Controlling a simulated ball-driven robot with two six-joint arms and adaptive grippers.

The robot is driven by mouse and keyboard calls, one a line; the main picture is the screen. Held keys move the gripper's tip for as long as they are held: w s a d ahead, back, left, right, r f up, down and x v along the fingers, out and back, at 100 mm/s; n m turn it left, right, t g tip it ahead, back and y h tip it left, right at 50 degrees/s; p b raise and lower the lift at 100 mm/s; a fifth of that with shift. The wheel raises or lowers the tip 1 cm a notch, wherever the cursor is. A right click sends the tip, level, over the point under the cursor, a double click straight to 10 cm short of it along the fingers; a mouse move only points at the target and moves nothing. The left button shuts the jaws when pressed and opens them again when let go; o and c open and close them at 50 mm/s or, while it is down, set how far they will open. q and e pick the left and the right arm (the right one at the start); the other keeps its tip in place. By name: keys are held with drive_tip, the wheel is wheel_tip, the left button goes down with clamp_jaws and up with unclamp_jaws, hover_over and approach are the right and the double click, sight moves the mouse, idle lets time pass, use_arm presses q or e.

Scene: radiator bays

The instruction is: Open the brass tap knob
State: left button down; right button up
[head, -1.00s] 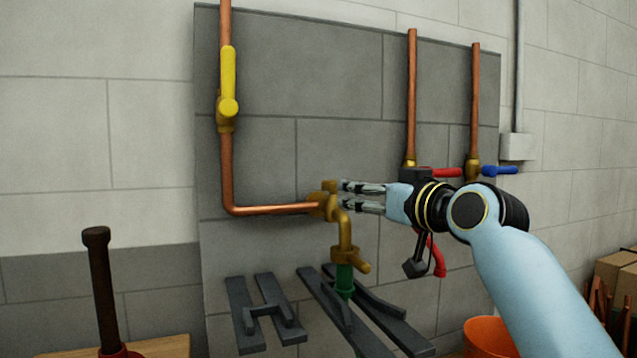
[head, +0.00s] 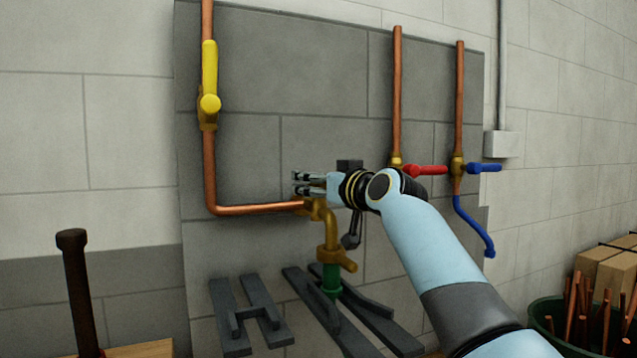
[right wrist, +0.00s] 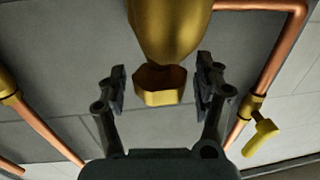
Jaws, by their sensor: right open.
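The brass tap (head: 330,235) stands at the end of the horizontal copper pipe, with a green fitting (head: 331,282) below its spout. Its brass knob (right wrist: 160,86) shows in the right wrist view between the two fingers, with a gap on each side. In the head view the knob is mostly hidden by the gripper. My right gripper (head: 300,183) is open at the top of the tap, its fingers pointing left. It also shows in the right wrist view (right wrist: 161,87), one finger on either side of the knob. My left gripper is not in view.
A yellow-handled valve (head: 209,85) is on the left pipe. Valves with a red lever (head: 428,170) and a blue lever (head: 484,168) are right of my gripper. Dark grey brackets (head: 250,310) lie below the tap. A green tub (head: 548,312) holds copper pipes at the right.

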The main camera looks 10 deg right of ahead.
drive_tip(key=c, duration=1)
drive_tip(key=shift+w+a+f, duration=0.1)
drive_tip(key=shift+c, duration=1.4)
